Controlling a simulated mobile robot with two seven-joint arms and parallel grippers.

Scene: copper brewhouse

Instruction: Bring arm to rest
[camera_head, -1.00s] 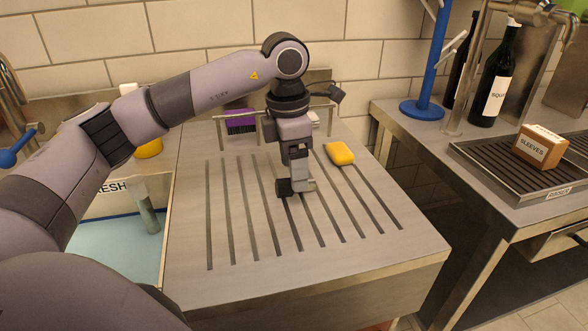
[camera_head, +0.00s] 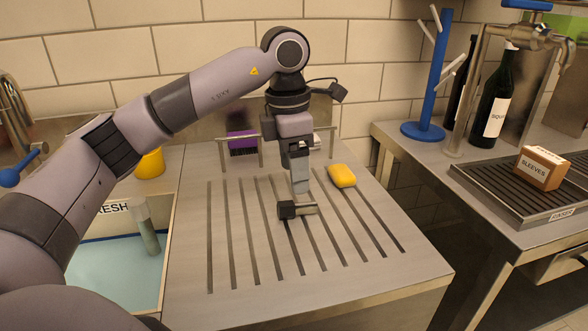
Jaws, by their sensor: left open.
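My left gripper (camera_head: 299,182) points down over the ribbed steel drainboard (camera_head: 190,255), its arm coming in from the left. It is open, though its two fingers nearly line up from this angle. A small metal piece with a black block at one end (camera_head: 289,210) lies on the drainboard just below the fingertips. I cannot tell whether a fingertip still touches it. My right gripper is out of view.
A yellow sponge (camera_head: 342,175) lies right of the gripper. A low rail (camera_head: 230,141) with a purple-and-black brush (camera_head: 243,143) is behind. A sink (camera_head: 105,275) is at left. On the right counter stand a blue rack (camera_head: 433,90), a bottle (camera_head: 493,95) and a sleeves box (camera_head: 541,168).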

